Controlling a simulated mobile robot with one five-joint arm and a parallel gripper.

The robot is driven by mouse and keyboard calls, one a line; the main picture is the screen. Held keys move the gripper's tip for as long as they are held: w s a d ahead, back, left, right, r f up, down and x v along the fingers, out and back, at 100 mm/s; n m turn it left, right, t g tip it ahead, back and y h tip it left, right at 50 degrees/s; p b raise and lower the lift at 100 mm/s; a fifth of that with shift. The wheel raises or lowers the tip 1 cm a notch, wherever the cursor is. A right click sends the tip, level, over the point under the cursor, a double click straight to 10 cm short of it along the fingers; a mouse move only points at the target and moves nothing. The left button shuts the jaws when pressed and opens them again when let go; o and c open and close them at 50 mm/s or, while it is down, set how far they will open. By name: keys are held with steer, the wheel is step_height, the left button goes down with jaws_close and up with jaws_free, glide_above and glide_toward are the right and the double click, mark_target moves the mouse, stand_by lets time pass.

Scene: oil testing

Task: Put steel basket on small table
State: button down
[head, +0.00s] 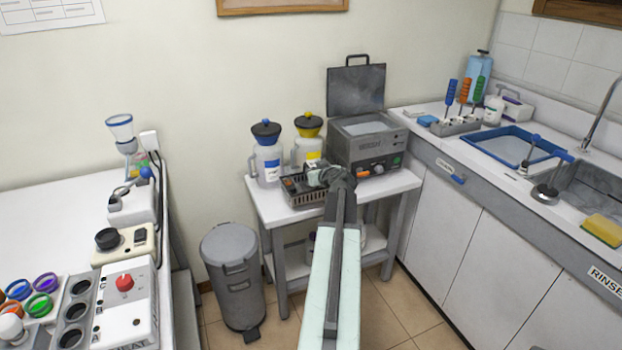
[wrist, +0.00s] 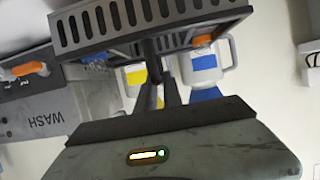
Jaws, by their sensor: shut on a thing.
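The steel basket (head: 302,193), a dark slotted tray, is at the front of the small white table (head: 268,212) in the head view. My gripper (head: 322,178) is at the basket's right side and is shut on it. In the wrist view my gripper's dark fingers (wrist: 158,88) reach to the slotted basket (wrist: 140,17) across the top. I cannot tell whether the basket's underside touches the table top or hangs just above it. My arm hides part of the table's front.
A grey WASH machine (head: 366,148) with a raised lid stands on the table's right. A blue-topped jug (head: 267,160) and a yellow-topped jug (head: 307,146) stand behind the basket. A grey bin (head: 232,265) is left of the table, and a sink counter (head: 440,150) is right.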

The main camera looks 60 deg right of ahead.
steer(key=shift+w+d, duration=0.15)
steer(key=shift+d, duration=0.05)
steer(key=f+b, duration=0.3)
steer(key=shift+w+d+f, duration=0.1)
steer(key=shift+w+d, duration=0.05)
steer(key=shift+d, duration=0.2)
steer(key=shift+w+f+b, duration=0.1)
steer(key=shift+f+b, duration=0.3)
steer(key=shift+b, duration=0.1)
steer(key=shift+r, duration=0.2)
steer(key=shift+f, duration=0.15)
steer(key=c, duration=1.5)
jaws_free()
